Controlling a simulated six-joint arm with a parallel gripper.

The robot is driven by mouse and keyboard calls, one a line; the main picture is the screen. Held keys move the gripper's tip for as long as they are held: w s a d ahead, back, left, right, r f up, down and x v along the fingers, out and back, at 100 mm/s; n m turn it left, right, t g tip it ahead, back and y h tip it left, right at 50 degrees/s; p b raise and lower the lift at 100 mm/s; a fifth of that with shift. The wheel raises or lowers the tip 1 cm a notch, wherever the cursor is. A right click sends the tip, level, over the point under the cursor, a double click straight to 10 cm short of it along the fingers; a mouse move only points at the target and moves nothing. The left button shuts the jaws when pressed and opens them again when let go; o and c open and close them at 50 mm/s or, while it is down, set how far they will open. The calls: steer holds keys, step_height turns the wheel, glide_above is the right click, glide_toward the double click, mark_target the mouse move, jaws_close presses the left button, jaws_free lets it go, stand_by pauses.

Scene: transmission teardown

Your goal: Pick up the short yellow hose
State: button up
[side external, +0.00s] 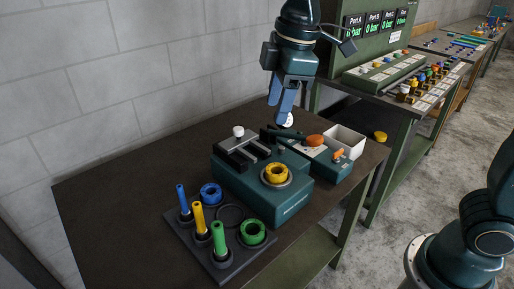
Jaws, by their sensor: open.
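A short yellow upright tube (198,219), which may be the hose, stands in a dark holder between a blue tube (183,197) and a green tube (219,239). Thin hose-like strips (466,42) in several colours lie on a far bench; they are too small to tell whether a short yellow hose is among them. My gripper (281,104) hangs above the back of the near table, fingers pointing down. It is open with nothing seen between its fingers, and is well apart from the yellow tube and the far strips.
A teal fixture (238,186) with a yellow ring (275,174) sits mid-table. Blue (210,192) and green (252,233) rings lie by the tubes. A white bin (347,141) is at the right. A green pressure panel stands behind. The table's left side is clear.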

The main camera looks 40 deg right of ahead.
steer(key=w+a+f+n+g, duration=0.1)
steer(key=w+a+f+n, duration=0.3)
steer(key=a, duration=0.3)
steer(key=n+g, duration=0.1)
steer(key=n, duration=0.3)
glide_above(197, 204)
step_height(197, 204, down, 5)
steer(key=shift+h, duration=0.4)
steer(key=shift+s+a+f, duration=0.1)
steer(key=shift+f, duration=4.1)
steer(key=shift+f, duration=2.55)
steer(key=shift+c, duration=0.2)
jaws_close()
